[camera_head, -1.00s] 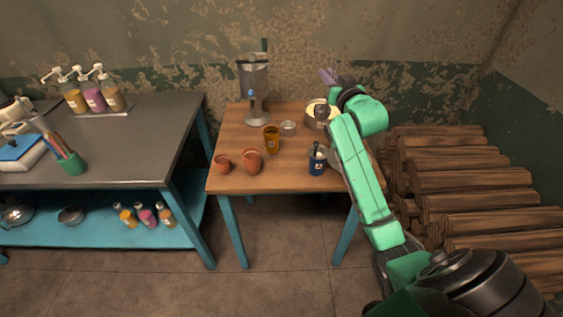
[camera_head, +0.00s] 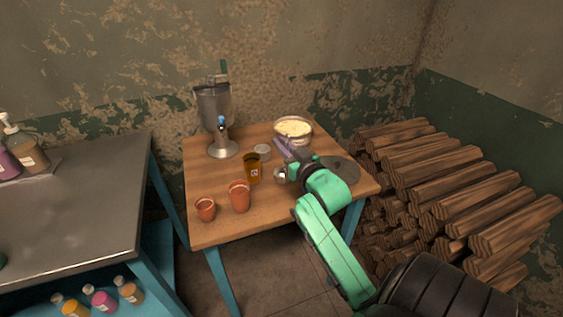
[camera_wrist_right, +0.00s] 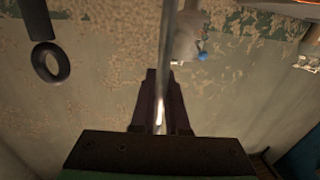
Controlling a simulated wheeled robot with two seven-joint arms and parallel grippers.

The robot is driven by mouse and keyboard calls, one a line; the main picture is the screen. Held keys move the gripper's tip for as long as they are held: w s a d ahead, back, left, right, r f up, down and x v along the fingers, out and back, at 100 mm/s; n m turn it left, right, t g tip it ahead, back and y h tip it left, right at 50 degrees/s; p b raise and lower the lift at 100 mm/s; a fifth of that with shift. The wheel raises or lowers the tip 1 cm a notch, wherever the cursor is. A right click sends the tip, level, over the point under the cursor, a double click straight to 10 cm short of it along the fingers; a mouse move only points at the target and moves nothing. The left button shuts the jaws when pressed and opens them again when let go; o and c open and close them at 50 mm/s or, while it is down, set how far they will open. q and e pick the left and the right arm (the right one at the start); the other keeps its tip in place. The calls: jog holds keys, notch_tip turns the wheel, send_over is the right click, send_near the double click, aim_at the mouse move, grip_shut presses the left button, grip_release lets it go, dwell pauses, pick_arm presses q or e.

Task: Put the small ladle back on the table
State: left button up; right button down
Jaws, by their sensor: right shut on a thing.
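My right gripper (camera_head: 284,148) is over the right part of the wooden table, its purple fingers pointing toward the back. In the right wrist view the fingers (camera_wrist_right: 160,105) are shut on a thin grey metal handle (camera_wrist_right: 167,45), which looks like the small ladle's. A shiny rounded metal piece (camera_head: 280,175), perhaps the ladle's bowl, shows just below the gripper in the head view. I cannot tell whether it touches the table (camera_head: 215,225). The gripper and forearm hide part of the table. My left gripper is not in view.
A bowl of creamy content (camera_head: 293,130) stands behind the gripper, and a flat grey disc (camera_head: 340,170) lies right of it. A metal dispenser (camera_head: 215,115), an amber glass (camera_head: 253,168) and two clay cups (camera_head: 239,196) stand left. Stacked logs (camera_head: 450,190) lie beyond the table's right side.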

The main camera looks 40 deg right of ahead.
send_over(283, 174)
notch_tip(283, 174, down, 5)
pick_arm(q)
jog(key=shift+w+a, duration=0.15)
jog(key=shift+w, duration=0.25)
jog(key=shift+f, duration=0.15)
pick_arm(e)
jog(key=shift+f, duration=0.1)
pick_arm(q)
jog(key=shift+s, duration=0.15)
pick_arm(e)
jog(key=c, duration=0.9)
grip_release()
jog(key=shift+r, duration=0.2)
pick_arm(q)
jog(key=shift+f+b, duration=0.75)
jog(key=shift+b, duration=0.2)
pick_arm(e)
jog(key=s, duration=0.4)
jog(key=s+a, duration=0.1)
jog(key=s, duration=0.3)
jog(key=s+a, duration=0.1)
jog(key=s, duration=0.2)
jog(key=shift+s+a, duration=0.2)
jog(key=shift+s, duration=0.2)
